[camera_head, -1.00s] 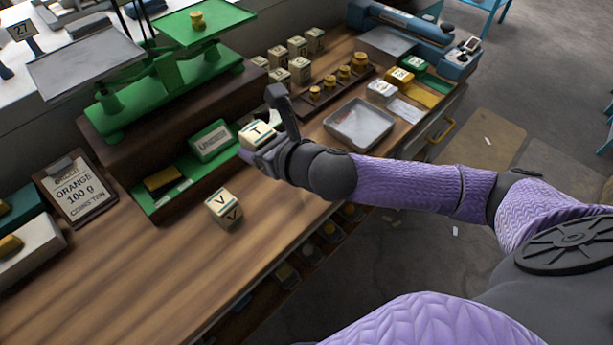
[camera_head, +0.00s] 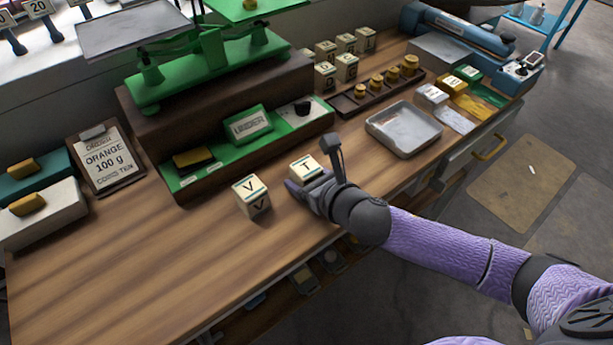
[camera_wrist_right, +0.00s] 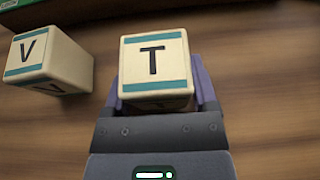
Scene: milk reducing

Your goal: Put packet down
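A cream packet marked T with teal bands (camera_head: 306,168) is at my right gripper (camera_head: 312,184), low over the wooden counter beside the V packet. In the right wrist view the T packet (camera_wrist_right: 155,62) sits between the two fingers of the right gripper (camera_wrist_right: 157,92), which appear closed on its sides. The head view does not show clearly whether its base touches the wood. A cream packet marked V (camera_head: 252,196) stands on the counter to the left, apart from the T packet; it also shows in the right wrist view (camera_wrist_right: 48,62). My left gripper is not in view.
Behind is a green tray (camera_head: 290,119) with an UNDER sign (camera_head: 248,125), below a green balance scale (camera_head: 200,70). A metal tray (camera_head: 404,130) lies to the right, and several packets (camera_head: 346,68) stand farther back. The wooden counter (camera_head: 130,250) is clear at front left.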

